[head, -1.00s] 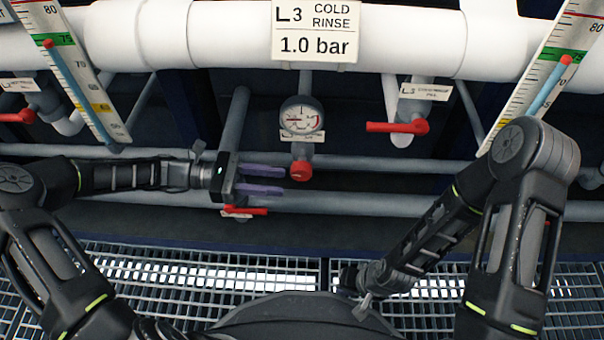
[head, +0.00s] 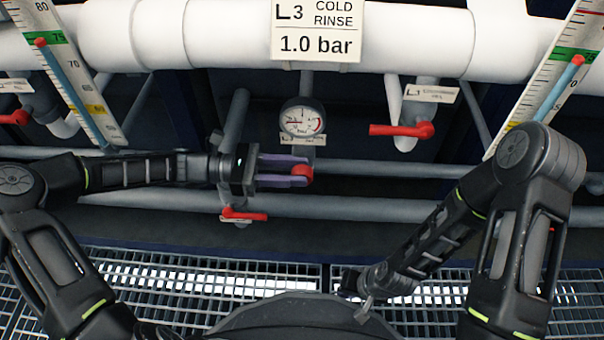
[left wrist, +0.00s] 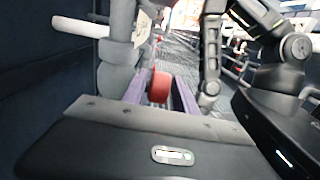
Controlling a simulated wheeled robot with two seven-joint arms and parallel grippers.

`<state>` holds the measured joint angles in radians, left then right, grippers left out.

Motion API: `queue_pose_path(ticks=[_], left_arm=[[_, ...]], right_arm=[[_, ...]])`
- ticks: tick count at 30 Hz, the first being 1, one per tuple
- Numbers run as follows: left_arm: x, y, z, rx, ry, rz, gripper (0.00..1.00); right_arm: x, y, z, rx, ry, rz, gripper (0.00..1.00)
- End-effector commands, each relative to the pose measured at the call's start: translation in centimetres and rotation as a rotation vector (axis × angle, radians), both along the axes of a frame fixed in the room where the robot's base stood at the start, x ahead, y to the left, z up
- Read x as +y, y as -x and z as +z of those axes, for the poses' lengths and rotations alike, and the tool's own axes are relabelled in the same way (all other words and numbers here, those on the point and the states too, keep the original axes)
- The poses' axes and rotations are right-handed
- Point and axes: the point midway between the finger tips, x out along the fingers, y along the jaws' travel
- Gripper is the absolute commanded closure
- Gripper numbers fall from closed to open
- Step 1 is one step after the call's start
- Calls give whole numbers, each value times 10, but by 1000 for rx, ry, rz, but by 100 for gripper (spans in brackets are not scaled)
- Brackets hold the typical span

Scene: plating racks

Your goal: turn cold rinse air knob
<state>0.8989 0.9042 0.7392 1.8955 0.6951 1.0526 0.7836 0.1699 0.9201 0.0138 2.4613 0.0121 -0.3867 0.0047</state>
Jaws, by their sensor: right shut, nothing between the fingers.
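The red air knob (head: 301,172) sits on a small valve under the round pressure gauge (head: 302,119), below the sign reading L3 COLD RINSE 1.0 bar (head: 316,30). My left gripper (head: 290,170) reaches in from the left, its purple fingers apart, one above and one below the knob. In the left wrist view the red knob (left wrist: 160,87) stands between the fingers; I cannot tell whether they touch it. My right gripper (head: 364,306) hangs low near the floor grating, shut and empty, far from the knob.
A red lever (head: 242,214) lies just below my left gripper. Another red lever (head: 402,130) is to the right of the gauge. Grey pipes (head: 400,207) run behind, and a white pipe (head: 410,40) runs above. Tall thermometer scales stand at both sides.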

Motion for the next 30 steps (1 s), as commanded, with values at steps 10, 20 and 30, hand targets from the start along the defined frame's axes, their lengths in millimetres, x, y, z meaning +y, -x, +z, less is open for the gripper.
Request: queue_pose_path(ticks=[10, 20, 30], left_arm=[[-18, 0, 0, 2, 0, 1, 65], [-18, 0, 0, 1, 0, 1, 83], [-18, 0, 0, 1, 0, 1, 100]], right_arm=[[0, -1, -6, 0, -2, -1, 100], [0, -1, -6, 0, -1, -1, 100], [0, -1, -6, 0, -1, -1, 100]])
